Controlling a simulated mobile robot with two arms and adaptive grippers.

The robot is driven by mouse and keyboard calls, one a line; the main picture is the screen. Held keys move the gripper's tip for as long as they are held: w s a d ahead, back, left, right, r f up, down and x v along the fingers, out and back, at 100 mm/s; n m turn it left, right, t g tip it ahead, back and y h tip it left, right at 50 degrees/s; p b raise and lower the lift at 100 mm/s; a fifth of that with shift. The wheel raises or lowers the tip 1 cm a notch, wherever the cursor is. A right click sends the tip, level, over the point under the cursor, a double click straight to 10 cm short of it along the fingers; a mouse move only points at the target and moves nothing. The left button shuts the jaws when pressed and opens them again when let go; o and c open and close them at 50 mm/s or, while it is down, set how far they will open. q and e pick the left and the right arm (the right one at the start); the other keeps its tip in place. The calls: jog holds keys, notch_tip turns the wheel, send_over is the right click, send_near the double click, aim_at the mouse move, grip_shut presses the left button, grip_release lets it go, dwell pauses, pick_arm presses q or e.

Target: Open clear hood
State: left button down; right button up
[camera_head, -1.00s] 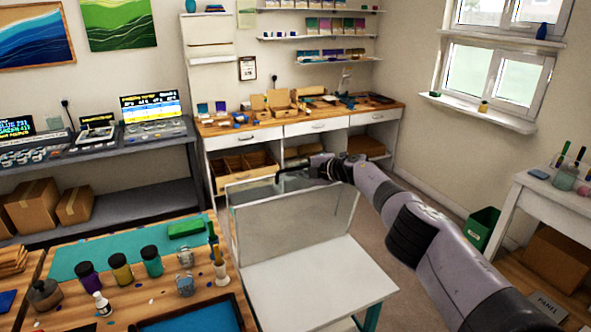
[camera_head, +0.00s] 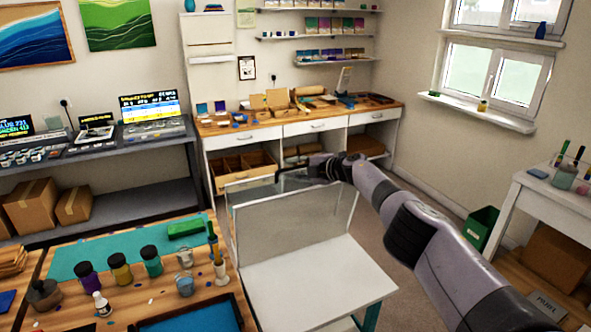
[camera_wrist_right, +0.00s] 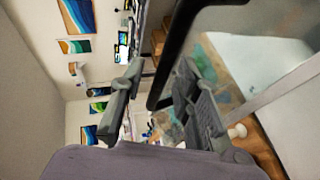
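The clear hood (camera_head: 290,215) is a see-through box with pale edges. It stands tilted up at the back of a white table (camera_head: 315,283), and the tabletop in front of it is bare. My right gripper (camera_head: 318,165) is at the hood's far upper edge. In the right wrist view my right gripper (camera_wrist_right: 160,75) has its two fingers apart, with a dark bar (camera_wrist_right: 181,45) running between them. I cannot tell whether the fingers touch the bar. The hood's clear panel (camera_wrist_right: 262,45) fills the right of that view. My left gripper is not in view.
A wooden workbench (camera_head: 65,312) with bottles, cups and a dark-rimmed tray (camera_head: 243,310) stands left of the white table. A wooden-topped counter (camera_head: 290,128) lies behind the hood. A green bin (camera_head: 481,226) and a white side table (camera_head: 560,200) are at the right.

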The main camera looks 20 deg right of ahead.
jog(key=shift+s+d, duration=0.15)
jog(key=shift+d, duration=0.1)
jog(key=shift+s+d+r, duration=0.25)
jog(key=shift+s+d, duration=0.1)
jog(key=shift+s, duration=0.2)
jog(key=shift+s+d+r, duration=0.15)
jog(key=shift+s, duration=0.4)
jog(key=v, duration=0.9)
